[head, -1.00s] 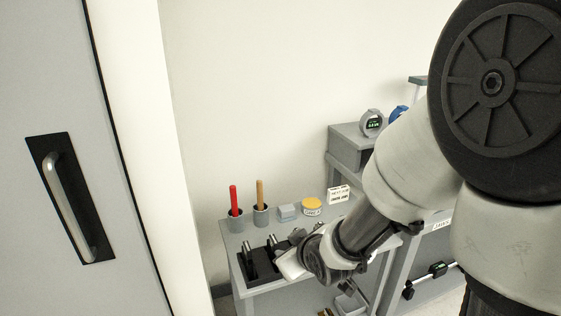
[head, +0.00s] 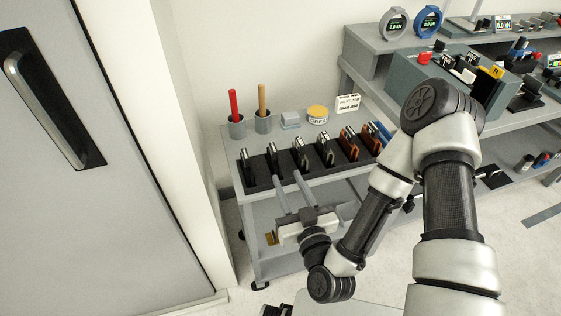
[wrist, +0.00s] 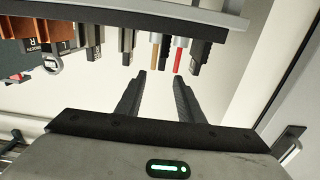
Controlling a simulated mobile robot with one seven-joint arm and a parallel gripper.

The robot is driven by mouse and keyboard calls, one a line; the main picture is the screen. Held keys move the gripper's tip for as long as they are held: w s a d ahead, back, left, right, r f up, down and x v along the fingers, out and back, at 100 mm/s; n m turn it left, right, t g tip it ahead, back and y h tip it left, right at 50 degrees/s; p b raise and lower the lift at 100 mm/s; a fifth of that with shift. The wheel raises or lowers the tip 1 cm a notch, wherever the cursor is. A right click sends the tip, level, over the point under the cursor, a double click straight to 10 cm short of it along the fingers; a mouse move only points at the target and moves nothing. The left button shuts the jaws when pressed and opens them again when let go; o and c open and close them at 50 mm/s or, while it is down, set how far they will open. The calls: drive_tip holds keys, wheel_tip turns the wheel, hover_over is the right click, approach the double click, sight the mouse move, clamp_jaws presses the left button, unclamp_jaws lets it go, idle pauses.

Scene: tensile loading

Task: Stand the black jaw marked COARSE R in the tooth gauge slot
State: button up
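Several jaws stand upright in a black rack (head: 262,184) on the grey cart top, with black and dark ones (head: 325,148) at left and middle and brown ones (head: 370,138) to the right. I cannot read which black jaw is COARSE R. In the wrist view several jaws show along the top edge, among them a dark one (wrist: 127,42); small letters R and L show on others. My gripper (head: 288,180) is in front of the rack's left half, its two fingers apart. In the wrist view the open gripper (wrist: 159,74) holds nothing. I cannot identify the tooth gauge slot.
Red- and tan-handled tools stand in cups (head: 236,126) behind the rack, near a yellow-lidded tin (head: 318,114) and a sign (head: 347,103). A teal box (head: 445,82) stands on the bench at right. A door (head: 95,200) is at left. Floor is clear in front.

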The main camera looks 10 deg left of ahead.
sight(277, 155)
drive_tip(key=b+x, duration=0.4)
drive_tip(key=b, duration=0.1)
drive_tip(key=b+x, duration=0.2)
drive_tip(key=shift+f, duration=0.35)
drive_tip(key=x, duration=0.4)
drive_tip(key=shift+a+r, duration=0.15)
drive_tip(key=shift+r, duration=0.25)
drive_tip(key=shift+x, duration=3.05)
drive_tip(key=shift+a, duration=0.1)
clamp_jaws()
drive_tip(key=shift+s, duration=0.1)
drive_tip(key=shift+r, duration=0.1)
